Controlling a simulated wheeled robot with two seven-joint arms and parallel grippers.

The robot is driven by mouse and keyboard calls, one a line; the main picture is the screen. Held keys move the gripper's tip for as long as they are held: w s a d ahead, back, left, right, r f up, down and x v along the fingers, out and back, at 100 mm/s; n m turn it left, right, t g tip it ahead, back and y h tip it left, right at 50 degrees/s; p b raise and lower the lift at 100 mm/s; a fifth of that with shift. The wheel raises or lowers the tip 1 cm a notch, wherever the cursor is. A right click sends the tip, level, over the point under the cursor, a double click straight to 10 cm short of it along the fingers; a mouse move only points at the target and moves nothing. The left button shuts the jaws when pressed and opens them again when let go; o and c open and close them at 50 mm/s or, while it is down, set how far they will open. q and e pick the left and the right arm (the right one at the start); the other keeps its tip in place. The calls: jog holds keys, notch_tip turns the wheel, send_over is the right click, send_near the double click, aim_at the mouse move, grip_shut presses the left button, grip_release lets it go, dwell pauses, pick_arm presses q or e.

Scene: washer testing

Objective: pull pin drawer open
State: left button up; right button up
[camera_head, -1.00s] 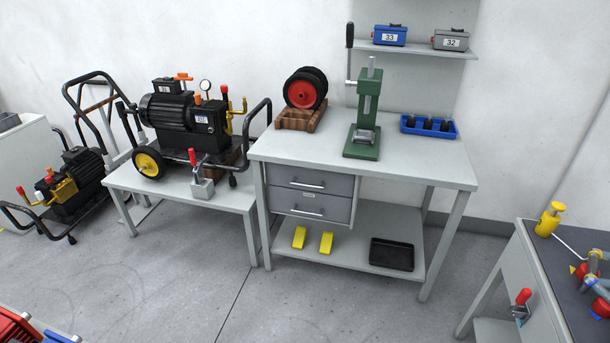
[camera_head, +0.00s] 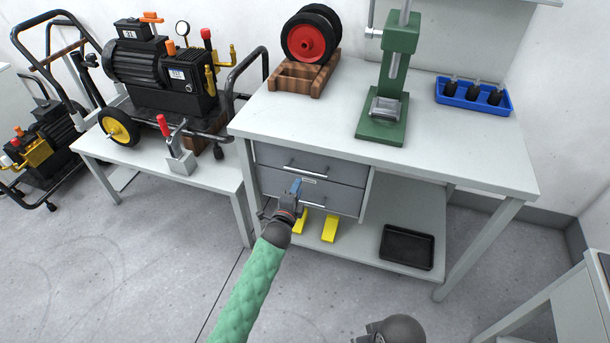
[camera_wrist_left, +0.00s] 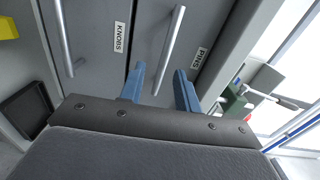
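The grey pin drawer (camera_head: 273,154) is the upper of two under the bench. In the left wrist view its front bears the label PINS (camera_wrist_left: 201,58) and a silver bar handle (camera_wrist_left: 172,40). It looks shut. The lower drawer (camera_head: 336,197) is labelled KNOBS (camera_wrist_left: 120,37) and looks shut too. My left gripper (camera_head: 296,186) is in front of the drawers, its blue fingers apart. In the left wrist view the fingers of the left gripper (camera_wrist_left: 160,88) lie on either side of one end of the PINS handle; contact cannot be told. My right gripper is not in view.
The bench top (camera_head: 440,150) holds a green press (camera_head: 398,60), a wooden stand (camera_head: 300,78) with a red-and-black wheel, and a blue tray (camera_head: 474,104). Yellow blocks (camera_head: 330,229) and a black tray (camera_head: 406,247) lie on the lower shelf. A pump (camera_head: 165,70) stands at left.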

aim_at(305, 172)
pick_arm(q)
jog(key=x, duration=0.2)
jog(key=p+x, duration=0.1)
jog(key=x, duration=0.1)
jog(key=r+x, duration=0.1)
jog(key=x, duration=0.1)
jog(key=shift+d, duration=0.15)
jog(key=shift+w+d, duration=0.1)
jog(key=shift+w, duration=0.3)
jog(key=shift+w+d+f+p, duration=0.1)
jog(key=shift+w+d+p, duration=0.1)
jog(key=shift+w+p, duration=0.25)
jog(key=shift+w, duration=0.1)
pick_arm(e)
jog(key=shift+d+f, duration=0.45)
pick_arm(q)
jog(key=shift+c, duration=0.4)
grip_shut()
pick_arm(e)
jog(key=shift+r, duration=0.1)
